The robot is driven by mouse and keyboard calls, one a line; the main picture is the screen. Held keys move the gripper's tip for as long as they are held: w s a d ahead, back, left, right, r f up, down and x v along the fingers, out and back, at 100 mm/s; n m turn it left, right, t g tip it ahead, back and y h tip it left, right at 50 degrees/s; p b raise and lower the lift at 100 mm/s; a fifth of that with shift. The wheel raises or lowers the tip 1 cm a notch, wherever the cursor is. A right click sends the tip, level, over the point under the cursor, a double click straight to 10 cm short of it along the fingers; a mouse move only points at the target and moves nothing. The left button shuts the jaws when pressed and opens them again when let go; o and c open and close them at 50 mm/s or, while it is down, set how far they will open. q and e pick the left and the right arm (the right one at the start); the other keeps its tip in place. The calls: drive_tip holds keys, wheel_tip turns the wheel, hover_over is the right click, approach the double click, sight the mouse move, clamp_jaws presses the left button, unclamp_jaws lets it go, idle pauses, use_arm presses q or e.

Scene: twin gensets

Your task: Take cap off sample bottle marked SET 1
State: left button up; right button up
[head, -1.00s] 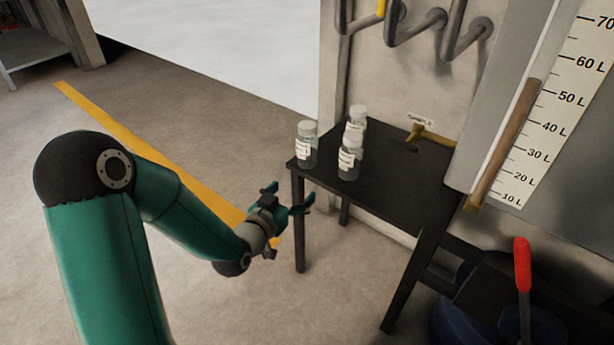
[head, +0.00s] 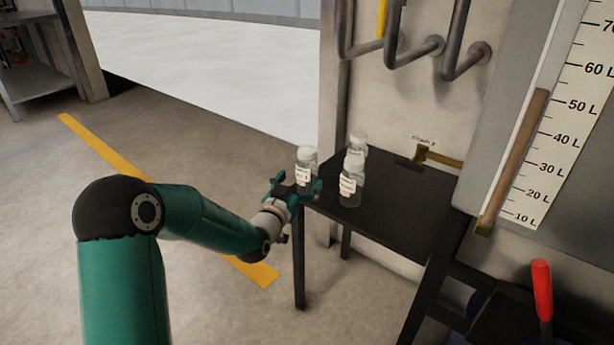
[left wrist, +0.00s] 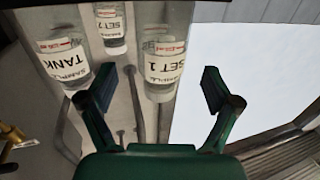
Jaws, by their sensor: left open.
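The bottle marked SET 1 (head: 311,166), clear with a white cap (head: 307,152), stands upright at the near left corner of the dark table (head: 400,200). In the left wrist view the SET 1 bottle (left wrist: 163,65) shows between the open fingers, beyond their tips. My left gripper (head: 298,186) is open and empty, just in front of this bottle, and overlaps its lower part in the head view. I cannot tell whether they touch. The cap is not clear in the left wrist view. My right gripper is not in view.
Two similar capped bottles stand close by: one in front (head: 350,187), one behind (head: 358,147). The TANK bottle (left wrist: 66,55) is left in the wrist view. A brass tap (head: 436,157) sits at the table's back. A level gauge (head: 512,160) and a red-handled lever (head: 542,285) are to the right.

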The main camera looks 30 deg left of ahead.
sight(302, 177)
use_arm(q)
drive_tip(key=w, duration=0.2)
drive_tip(key=w+a+b, duration=0.1)
drive_tip(key=w, duration=0.1)
drive_tip(key=shift+w+f, duration=0.15)
drive_tip(key=shift+w+a, duration=0.1)
drive_tip(key=shift+w, duration=0.4)
drive_tip(key=c, duration=1.3)
wheel_tip(302, 177, up, 20)
drive_tip(key=p, duration=0.6)
drive_tip(key=o, duration=0.7)
clamp_jaws()
